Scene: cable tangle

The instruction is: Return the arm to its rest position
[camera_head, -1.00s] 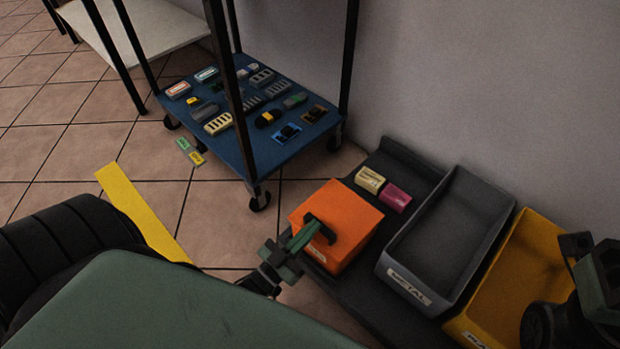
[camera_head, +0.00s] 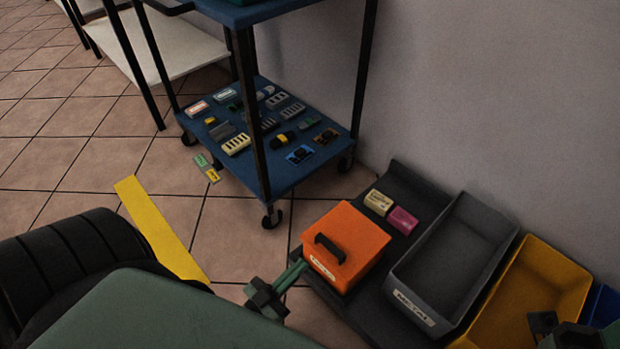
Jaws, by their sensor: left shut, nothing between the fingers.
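My left gripper (camera_head: 297,268) shows at the lower middle, with its green fingers shut and empty. It is just left of the orange box (camera_head: 362,243), which has a black handle on its lid and a white label on its front. The fingertips point up and right toward the box's lower left side; whether they touch it I cannot tell. Most of my left arm is hidden or out of view. Part of my right arm (camera_head: 578,337) shows at the bottom right edge; its fingers cannot be made out.
A grey bin (camera_head: 413,309) labelled METAL and a yellow bin (camera_head: 500,330) stand right of the box, with a blue bin (camera_head: 604,305) beyond. Cream and pink blocks lie behind the box. A blue wheeled cart (camera_head: 300,172) holds several small parts.

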